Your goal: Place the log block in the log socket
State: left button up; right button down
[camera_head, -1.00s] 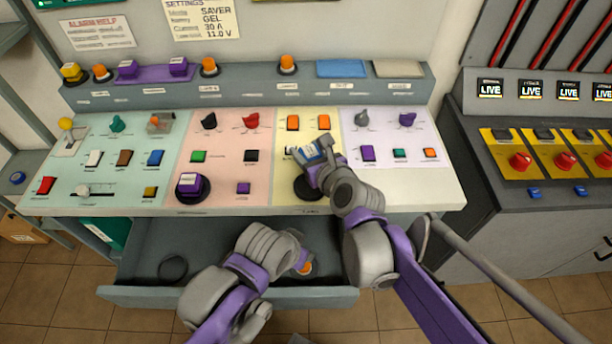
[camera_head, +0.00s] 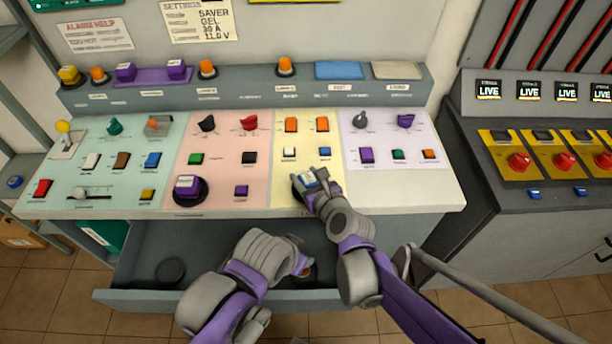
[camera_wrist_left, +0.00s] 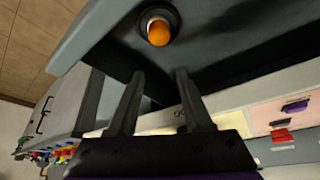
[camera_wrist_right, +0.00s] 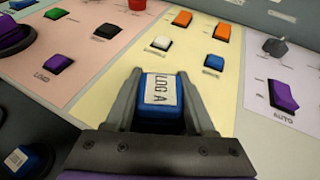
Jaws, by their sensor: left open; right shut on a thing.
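The log block (camera_head: 309,177) is blue with a white label and sits in my right gripper (camera_head: 314,182). In the right wrist view the block (camera_wrist_right: 160,92) reads LOG A and is clamped between both fingers. The log socket (camera_head: 297,191), a black round one on the cream panel, is mostly covered by the block and gripper. The block is over or at the socket; I cannot tell whether it is seated. My left gripper (camera_head: 304,266) is over the open drawer; its fingers stand apart with nothing between them in the left wrist view (camera_wrist_left: 155,95).
The open drawer (camera_head: 130,297) below the panel holds a dark disc (camera_head: 171,270) and a round orange-topped piece (camera_wrist_left: 159,32). A purple block (camera_head: 187,186) sits in another round socket to the left. Small switches (camera_head: 290,152) stand just behind the right gripper.

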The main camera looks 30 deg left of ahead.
jog(key=shift+f, duration=0.3)
jog(key=shift+c, duration=1.2)
grip_release()
jog(key=shift+s, duration=0.2)
jog(key=shift+f, duration=0.1)
jog(key=shift+d, duration=0.1)
jog(key=shift+w+r+p, duration=0.1)
jog(key=shift+r+p, duration=0.2)
jog(key=shift+r, duration=0.25)
jog(key=v, duration=1.1)
jog(key=shift+s+d+r, duration=0.2)
jog(key=shift+d, duration=0.1)
